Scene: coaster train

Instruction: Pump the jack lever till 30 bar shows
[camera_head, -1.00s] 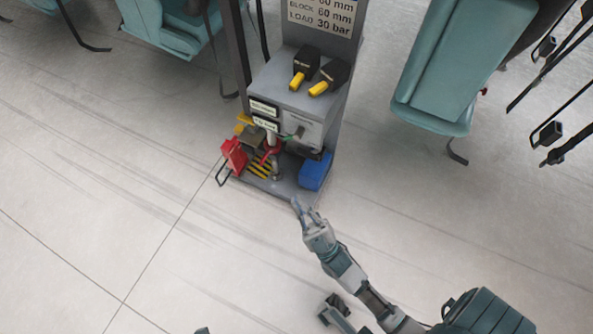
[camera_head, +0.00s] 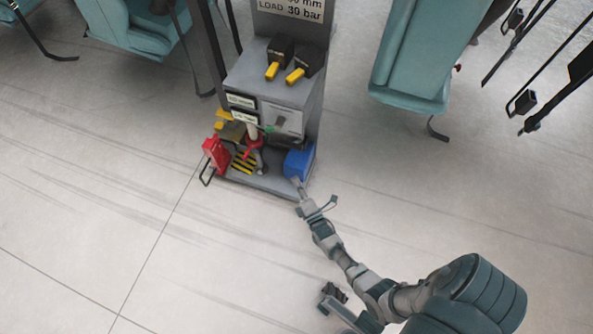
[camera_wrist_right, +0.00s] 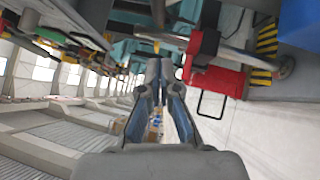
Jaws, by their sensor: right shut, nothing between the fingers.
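A grey cabinet (camera_head: 285,95) stands at the top middle of the head view, with small displays (camera_head: 242,108) too small to read. At its foot are a red box-shaped part (camera_head: 215,154) with a dark wire loop, a red fitting (camera_head: 255,143) and a pale upright piece. I cannot tell which part is the jack lever.
A sign (camera_head: 300,10) above the cabinet reads "LOAD 30 bar". Two yellow-tipped black handles (camera_head: 280,60) sit on the cabinet top. Teal seats (camera_head: 420,65) stand either side. Yellow-black stripes (camera_head: 243,163) mark the base. The pale floor (camera_head: 110,190) in front is clear.

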